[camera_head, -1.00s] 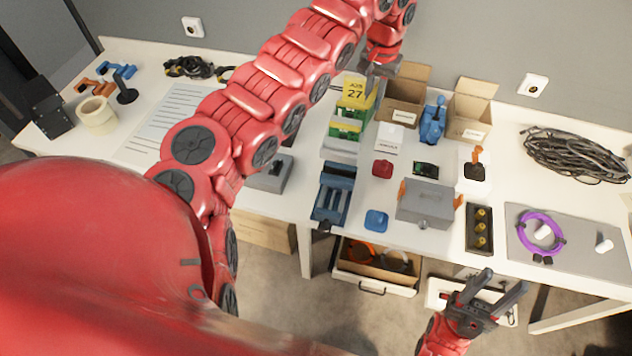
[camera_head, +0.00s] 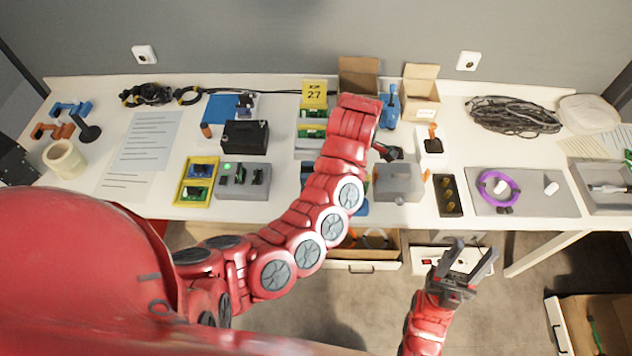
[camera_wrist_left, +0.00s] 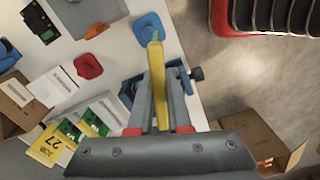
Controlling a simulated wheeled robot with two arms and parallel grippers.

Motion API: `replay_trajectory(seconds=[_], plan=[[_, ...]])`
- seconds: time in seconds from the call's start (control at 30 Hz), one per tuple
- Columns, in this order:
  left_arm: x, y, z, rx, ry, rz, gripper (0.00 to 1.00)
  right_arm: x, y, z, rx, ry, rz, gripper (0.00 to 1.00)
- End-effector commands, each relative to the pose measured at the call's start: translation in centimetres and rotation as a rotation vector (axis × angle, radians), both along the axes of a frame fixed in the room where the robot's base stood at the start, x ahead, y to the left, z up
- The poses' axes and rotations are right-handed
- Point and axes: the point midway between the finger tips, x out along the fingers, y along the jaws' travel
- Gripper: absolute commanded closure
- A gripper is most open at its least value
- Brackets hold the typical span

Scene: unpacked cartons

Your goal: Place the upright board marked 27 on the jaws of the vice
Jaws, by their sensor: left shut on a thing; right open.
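My left gripper (camera_wrist_left: 164,72) is shut on a thin yellow board (camera_wrist_left: 157,48), seen edge-on in the left wrist view, so no marking on it can be read. In the head view my left arm hides this gripper and the board. The blue vice (camera_wrist_left: 128,92) is mostly hidden behind the fingers in the wrist view; only a bit of blue (camera_head: 305,174) shows beside my arm in the head view. I cannot tell whether the board touches it. My right gripper (camera_head: 466,262) is open and empty, in front of the table.
Grey box (camera_head: 398,183), black tray with brass parts (camera_head: 447,195) and purple coil (camera_head: 496,187) lie right of my left arm. A grey fixture (camera_head: 243,181) and yellow tray (camera_head: 196,181) lie left. Open cartons (camera_head: 421,93) stand at the back. An open drawer (camera_head: 360,266) is below.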

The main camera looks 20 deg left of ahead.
Motion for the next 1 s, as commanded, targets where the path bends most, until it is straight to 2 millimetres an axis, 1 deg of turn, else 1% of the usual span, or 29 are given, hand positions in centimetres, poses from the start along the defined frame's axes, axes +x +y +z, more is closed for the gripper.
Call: replay_trajectory(seconds=[0.03, 0.1, 0.2, 0.3, 0.37, 0.47, 0.6, 0.8, 0.93, 0.97, 1.0], plan=[[-1.4, -0.1, -0.6, -0.007, 0.006, 0.066, 1.00, 0.0, 0.0, 0.5, 0.000, 0.000, 0.000, 0.50], [-2.7, 0.4, -1.4, -0.003, 0.005, 0.151, 1.00, 0.0, 0.0, 0.8, 0.000, 0.000, 0.000, 0.50], [-4.3, 1.0, -2.1, 0.001, 0.002, 0.244, 1.00, 0.0, 0.0, 1.0, 0.000, 0.000, 0.000, 0.50], [-5.2, 1.3, -2.6, 0.003, 0.001, 0.300, 1.00, 0.0, 0.0, 1.1, 0.000, 0.000, 0.000, 0.50], [-5.3, 1.7, -2.8, 0.005, -0.002, 0.320, 1.00, 0.0, 0.0, 1.1, 0.000, 0.000, 0.000, 0.50], [-4.4, 2.8, -3.0, 0.008, -0.004, 0.332, 1.00, 0.0, 0.0, 1.0, 0.000, 0.000, 0.000, 0.50], [-1.4, 5.5, -3.5, 0.013, -0.005, 0.332, 1.00, 0.0, 0.0, 0.3, 0.000, 0.000, 0.000, 0.50], [2.6, 8.7, -4.3, 0.011, -0.008, 0.330, 1.00, 0.0, 0.0, -2.2, 0.000, 0.000, 0.000, 0.50], [4.6, 10.3, -4.8, 0.010, -0.006, 0.329, 1.00, 0.0, 0.0, -4.3, 0.000, 0.000, 0.000, 0.50], [5.0, 10.7, -4.5, 0.008, -0.006, 0.331, 1.00, 0.0, 0.0, -4.3, 0.000, 0.000, 0.000, 0.50], [5.3, 10.8, -3.9, 0.009, -0.004, 0.328, 1.00, 0.0, 0.0, -3.2, 0.000, 0.001, 0.000, 0.50]])
